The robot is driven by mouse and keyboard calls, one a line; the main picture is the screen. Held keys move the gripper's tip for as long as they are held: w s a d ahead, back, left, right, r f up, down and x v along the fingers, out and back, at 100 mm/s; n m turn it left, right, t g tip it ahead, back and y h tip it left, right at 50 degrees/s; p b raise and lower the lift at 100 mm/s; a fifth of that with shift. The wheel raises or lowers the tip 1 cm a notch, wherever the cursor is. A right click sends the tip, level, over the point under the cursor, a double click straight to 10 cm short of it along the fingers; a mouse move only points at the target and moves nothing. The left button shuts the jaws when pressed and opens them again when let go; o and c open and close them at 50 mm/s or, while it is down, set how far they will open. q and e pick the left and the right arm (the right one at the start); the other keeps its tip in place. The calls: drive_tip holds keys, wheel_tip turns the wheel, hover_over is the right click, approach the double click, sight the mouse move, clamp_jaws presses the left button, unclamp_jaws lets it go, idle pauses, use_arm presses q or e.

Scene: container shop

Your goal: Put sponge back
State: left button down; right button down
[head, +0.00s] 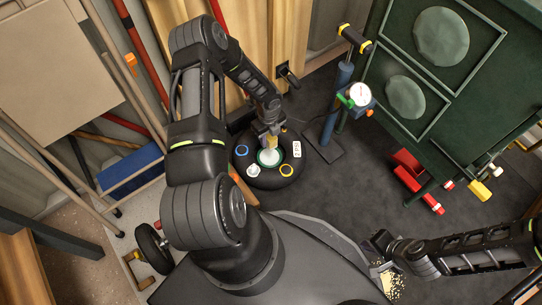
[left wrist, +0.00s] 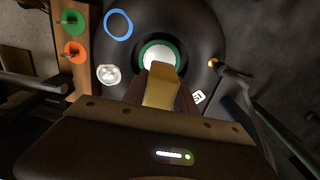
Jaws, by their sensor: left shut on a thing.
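My left gripper (head: 270,142) is shut on a yellow sponge (left wrist: 162,86). The sponge is a small block between the two fingers. It is held over a black round tyre-like body (head: 268,182) with a white, green-rimmed disc (left wrist: 161,55) at its centre. The sponge's lower end overlaps this disc in the left wrist view; I cannot tell whether it touches. My right gripper (head: 380,243) is at the lower right of the head view, away from the sponge; its fingers are too unclear to judge.
A dark green cabinet (head: 470,75) is at upper right. Dark floor between is clear.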

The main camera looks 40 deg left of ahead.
use_arm(q)
drive_tip(key=b, duration=0.3)
hover_over(269, 156)
drive_tip(key=shift+f, duration=3.1)
drive_tip(key=shift+f, duration=0.1)
drive_tip(key=shift+f+b, duration=0.65)
drive_tip(key=shift+f, duration=1.15)
drive_tip(key=shift+f, duration=0.15)
drive_tip(key=c, duration=1)
unclamp_jaws()
drive_tip(key=shift+o, duration=0.2)
